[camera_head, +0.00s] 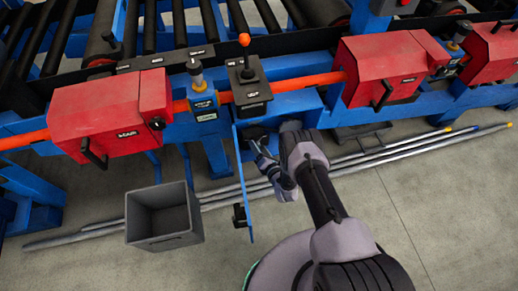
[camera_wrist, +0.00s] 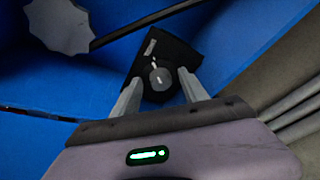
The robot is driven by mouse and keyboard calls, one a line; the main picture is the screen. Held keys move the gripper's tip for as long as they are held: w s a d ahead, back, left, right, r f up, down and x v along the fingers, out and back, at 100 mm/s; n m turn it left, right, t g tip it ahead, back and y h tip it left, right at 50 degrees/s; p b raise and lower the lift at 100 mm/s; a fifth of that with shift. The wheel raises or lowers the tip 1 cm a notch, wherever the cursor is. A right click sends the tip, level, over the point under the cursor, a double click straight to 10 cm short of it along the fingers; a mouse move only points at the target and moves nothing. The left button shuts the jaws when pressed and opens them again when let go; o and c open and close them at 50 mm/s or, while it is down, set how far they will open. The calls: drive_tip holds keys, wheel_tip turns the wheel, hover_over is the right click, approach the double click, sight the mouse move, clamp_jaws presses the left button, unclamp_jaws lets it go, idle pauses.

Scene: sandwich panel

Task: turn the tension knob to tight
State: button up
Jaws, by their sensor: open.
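A round dark knob (camera_wrist: 160,79) sits on a black plate (camera_wrist: 178,50) fixed to a blue surface in the wrist view. It has a pale mark near its upper edge; the lettering is too small to read. My gripper (camera_wrist: 159,82) is open, with one finger on each side of the knob in the picture. I cannot tell whether the fingers touch it. In the head view my gripper (camera_head: 262,150) is in front of the blue frame, at a dark recess beside the open blue door; the knob cannot be made out there.
A grey lobed handwheel (camera_wrist: 60,25) is at the upper left of the wrist view. An open blue door (camera_head: 243,190) stands left of my gripper. A grey bin (camera_head: 162,212) and long metal rods (camera_head: 370,160) are on the floor. Red housings (camera_head: 105,115) line the conveyor.

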clamp_jaws()
drive_tip(key=shift+m+y, duration=0.3)
drive_tip(key=shift+m, duration=0.3)
unclamp_jaws()
drive_tip(key=p+v, duration=0.8)
drive_tip(key=v, duration=0.9)
drive_tip(key=shift+s+d, duration=0.15)
